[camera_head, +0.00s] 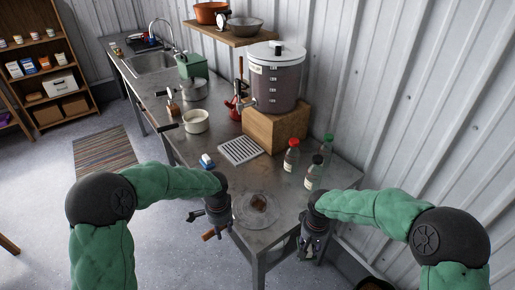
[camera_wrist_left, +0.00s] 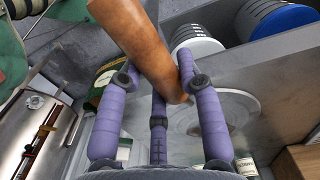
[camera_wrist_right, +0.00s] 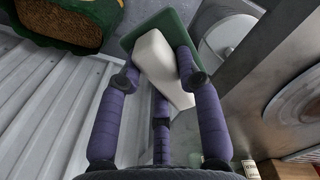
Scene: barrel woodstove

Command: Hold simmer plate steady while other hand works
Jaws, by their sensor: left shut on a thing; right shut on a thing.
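A round, pale disc, seemingly the simmer plate (camera_head: 259,208), lies near the front end of the metal counter, with a brown patch at its middle. It shows partly behind the fingers in the left wrist view (camera_wrist_left: 238,106) and at the right edge of the right wrist view (camera_wrist_right: 300,100). My left gripper (camera_head: 211,222) is left of the disc, shut on an orange-brown wooden handle (camera_wrist_left: 135,45). I cannot tell whether the handle joins the disc. My right gripper (camera_head: 308,240) is beyond the counter's right edge, shut on a white block (camera_wrist_right: 160,66) with a green pad (camera_wrist_right: 130,35).
A slotted metal tray (camera_head: 240,151) and a blue-and-white item (camera_head: 207,161) lie behind the disc. Red- and green-capped bottles (camera_head: 291,156) stand to the right. A large pot (camera_head: 277,85) sits on a wooden block (camera_head: 275,128). Corrugated wall (camera_head: 420,100) bounds the right side.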

